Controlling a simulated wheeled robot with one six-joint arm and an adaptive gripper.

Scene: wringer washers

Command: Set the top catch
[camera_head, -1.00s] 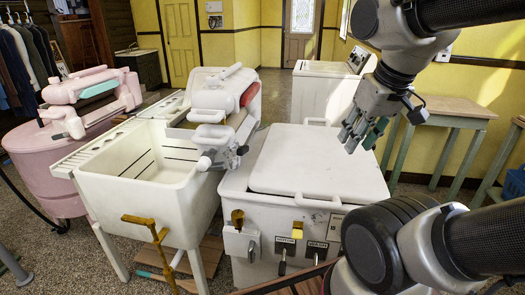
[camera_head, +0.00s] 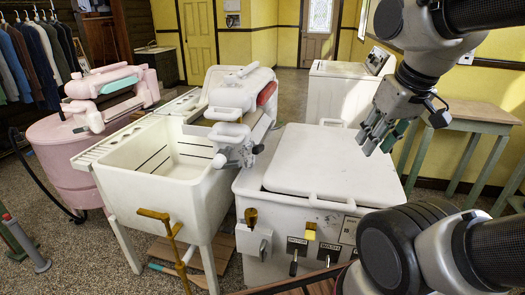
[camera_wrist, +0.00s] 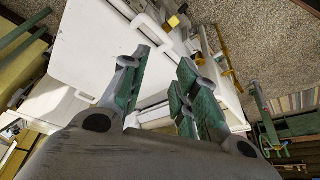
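A white wringer unit (camera_head: 240,95) stands above the joint between a white tub (camera_head: 170,165) and a white washer cabinet (camera_head: 300,220). It has a handle on top and a red part at its right side. I cannot tell which part is the top catch. The cabinet's lid (camera_head: 335,160) is down. My gripper (camera_head: 378,137) is above the lid's right side, apart from the wringer, and touches nothing I can make out. In the wrist view its green-padded fingers (camera_wrist: 160,92) are spread and empty, with the white washer behind them.
The cabinet front has a brass knob (camera_head: 251,216), a yellow block (camera_head: 310,231) and dark levers. A yellow-brown lever (camera_head: 160,215) stands before the tub. A pink washer (camera_head: 75,150) is at left, a white machine (camera_head: 340,92) behind, a wooden table (camera_head: 475,112) at right.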

